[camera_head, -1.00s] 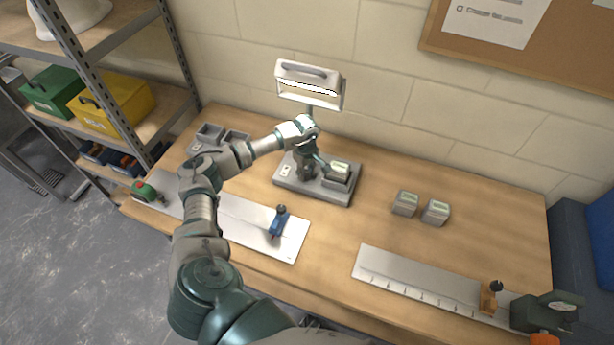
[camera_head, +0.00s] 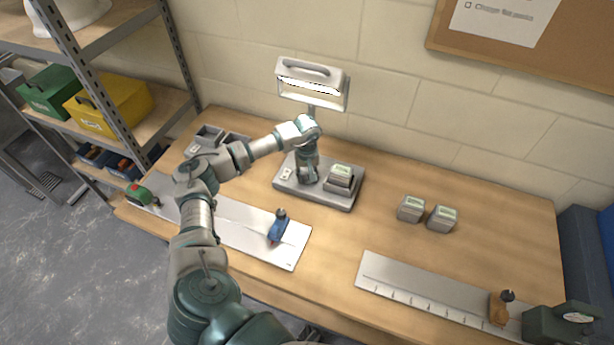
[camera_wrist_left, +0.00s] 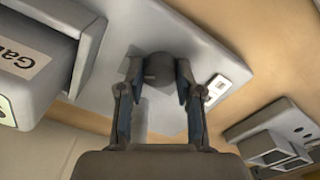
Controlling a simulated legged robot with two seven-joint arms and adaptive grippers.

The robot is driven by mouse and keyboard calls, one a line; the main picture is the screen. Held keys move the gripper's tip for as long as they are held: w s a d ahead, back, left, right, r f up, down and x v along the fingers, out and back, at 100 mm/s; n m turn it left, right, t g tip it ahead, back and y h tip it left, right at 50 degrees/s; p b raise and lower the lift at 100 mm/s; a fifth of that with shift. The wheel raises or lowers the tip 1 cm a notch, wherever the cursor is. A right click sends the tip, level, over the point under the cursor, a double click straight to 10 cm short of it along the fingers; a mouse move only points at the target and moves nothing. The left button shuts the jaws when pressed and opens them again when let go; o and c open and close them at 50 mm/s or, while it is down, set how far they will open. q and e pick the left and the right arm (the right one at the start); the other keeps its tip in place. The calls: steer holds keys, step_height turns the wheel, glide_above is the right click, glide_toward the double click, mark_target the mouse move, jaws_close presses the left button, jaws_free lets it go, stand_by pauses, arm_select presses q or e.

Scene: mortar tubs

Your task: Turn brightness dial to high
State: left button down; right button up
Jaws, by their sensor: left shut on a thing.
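The lamp has a grey base (camera_head: 318,202) on the bench and a lit white head (camera_head: 312,82) above it. The brightness dial (camera_wrist_left: 160,68) is a dark round knob on the base in the left wrist view. My left gripper (camera_wrist_left: 160,82) is shut on the dial, one finger on each side. In the head view my left gripper (camera_head: 307,177) points down at the base and hides the dial. I cannot read the dial's setting. My right gripper is not in view.
A grey box with a label (camera_head: 340,176) stands on the base beside my gripper, close to it. Two more small boxes (camera_head: 411,209) stand to the right. A blue tool (camera_head: 279,228) lies on a white plate in front. The middle of the bench is clear.

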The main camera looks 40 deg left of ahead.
mark_target(306, 176)
arm_select(q)
steer(key=shift+f, duration=0.15)
steer(key=c, duration=0.8)
jaws_free()
steer(key=shift+a, duration=0.1)
steer(key=shift+o, duration=0.2)
step_height(306, 176, up, 7)
steer(key=shift+w+r, duration=0.1)
steer(key=shift+r, duration=0.05)
steer(key=shift+a, duration=0.1)
